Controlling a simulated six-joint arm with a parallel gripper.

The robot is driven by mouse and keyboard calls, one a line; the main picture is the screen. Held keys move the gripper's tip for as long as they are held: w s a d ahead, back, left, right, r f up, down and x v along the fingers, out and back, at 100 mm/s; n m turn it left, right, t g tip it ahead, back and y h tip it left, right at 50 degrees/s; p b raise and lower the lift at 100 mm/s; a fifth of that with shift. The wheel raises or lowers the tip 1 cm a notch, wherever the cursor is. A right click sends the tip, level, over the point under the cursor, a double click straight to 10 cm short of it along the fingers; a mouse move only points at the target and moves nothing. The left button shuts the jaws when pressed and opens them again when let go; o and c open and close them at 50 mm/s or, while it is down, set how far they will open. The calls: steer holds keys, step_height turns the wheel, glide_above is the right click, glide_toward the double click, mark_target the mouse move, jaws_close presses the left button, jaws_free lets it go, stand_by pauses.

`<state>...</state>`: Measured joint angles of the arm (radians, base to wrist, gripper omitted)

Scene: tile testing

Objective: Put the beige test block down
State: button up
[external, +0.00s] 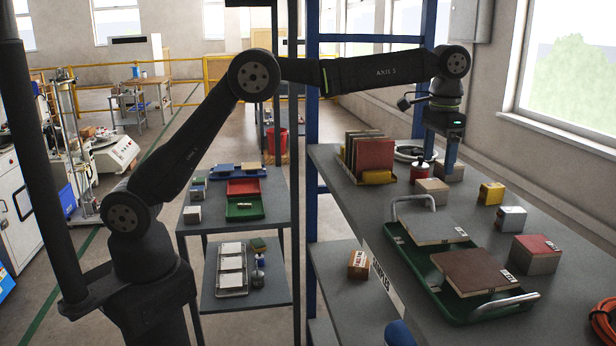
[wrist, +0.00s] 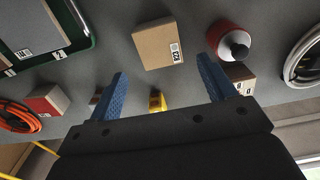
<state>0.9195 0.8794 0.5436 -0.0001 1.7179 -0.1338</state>
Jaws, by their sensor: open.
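My gripper (external: 436,150) is open, its blue fingers pointing down above the far part of the grey bench. In the wrist view nothing is between the fingertips (wrist: 162,68). A beige block (wrist: 158,44) with a white label stands on the bench just beyond the fingertips, apart from them. It also shows in the external view (external: 432,192), in front of the red can.
A green tray (external: 428,277) holds two tiles. Some bench between is bare.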

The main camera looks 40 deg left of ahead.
mark_target(435, 183)
steer(key=shift+r, duration=2.35)
steer(key=shift+f, duration=0.1)
step_height(435, 183, down, 12)
steer(key=shift+r, duration=1.3)
steer(key=shift+f, duration=0.15)
